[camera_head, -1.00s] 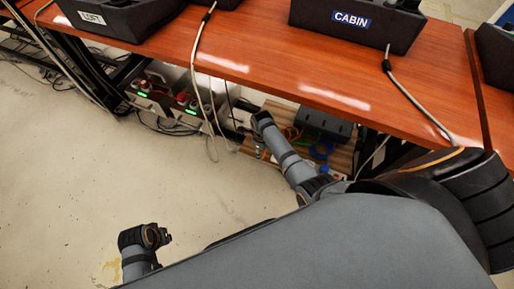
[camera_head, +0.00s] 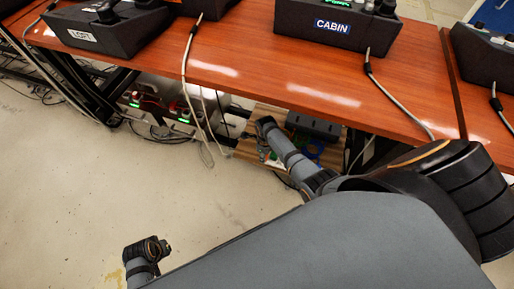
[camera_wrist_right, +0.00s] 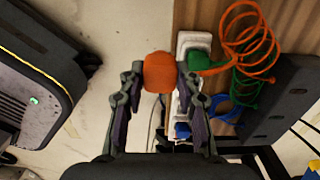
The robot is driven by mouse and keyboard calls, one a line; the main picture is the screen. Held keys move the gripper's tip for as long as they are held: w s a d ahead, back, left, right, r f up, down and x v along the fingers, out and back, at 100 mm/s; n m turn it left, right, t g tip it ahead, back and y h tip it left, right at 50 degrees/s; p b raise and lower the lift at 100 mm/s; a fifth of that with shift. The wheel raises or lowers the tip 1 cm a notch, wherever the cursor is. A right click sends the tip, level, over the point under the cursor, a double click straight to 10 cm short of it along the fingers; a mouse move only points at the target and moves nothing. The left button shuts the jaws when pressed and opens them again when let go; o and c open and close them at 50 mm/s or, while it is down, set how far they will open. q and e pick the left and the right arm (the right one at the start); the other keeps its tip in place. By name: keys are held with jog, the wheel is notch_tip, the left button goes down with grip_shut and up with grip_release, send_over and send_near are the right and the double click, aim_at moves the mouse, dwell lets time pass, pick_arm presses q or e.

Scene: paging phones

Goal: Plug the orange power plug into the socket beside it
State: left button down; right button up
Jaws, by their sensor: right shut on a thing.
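In the right wrist view, my right gripper (camera_wrist_right: 159,84) is shut on the orange power plug (camera_wrist_right: 159,66), a blocky orange body between its fingertips. The white socket strip (camera_wrist_right: 187,104) stands just right of the plug, partly behind the right finger. A green plug (camera_wrist_right: 200,61) sits on the strip, and a blue plug (camera_wrist_right: 183,130) shows lower down. Whether the orange plug touches the strip cannot be told. In the head view, my right arm (camera_head: 283,150) reaches under the table, and its fingers are hidden. A joint of my left arm shows lower left; its fingers do not.
Coiled orange (camera_wrist_right: 245,30) and green cables hang right of the strip, over a wooden board (camera_wrist_right: 195,14). A dark box (camera_wrist_right: 285,103) stands at the right. A dark unit with a green light (camera_wrist_right: 40,85) is at the left. The red-brown table (camera_head: 250,75) holds phone consoles above.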

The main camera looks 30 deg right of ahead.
jog(key=s+d+p, duration=0.1)
jog(key=d, duration=0.7)
jog(key=shift+s, duration=0.35)
jog(key=shift+p, duration=0.3)
jog(key=d, duration=0.4)
jog(key=shift+s+d, duration=0.1)
jog(key=shift+s, duration=0.3)
jog(key=shift+f, duration=0.15)
jog(key=shift+f+b, duration=3.4)
jog(key=shift+f, duration=0.7)
jog(key=shift+f, duration=0.35)
jog(key=o, duration=1.2)
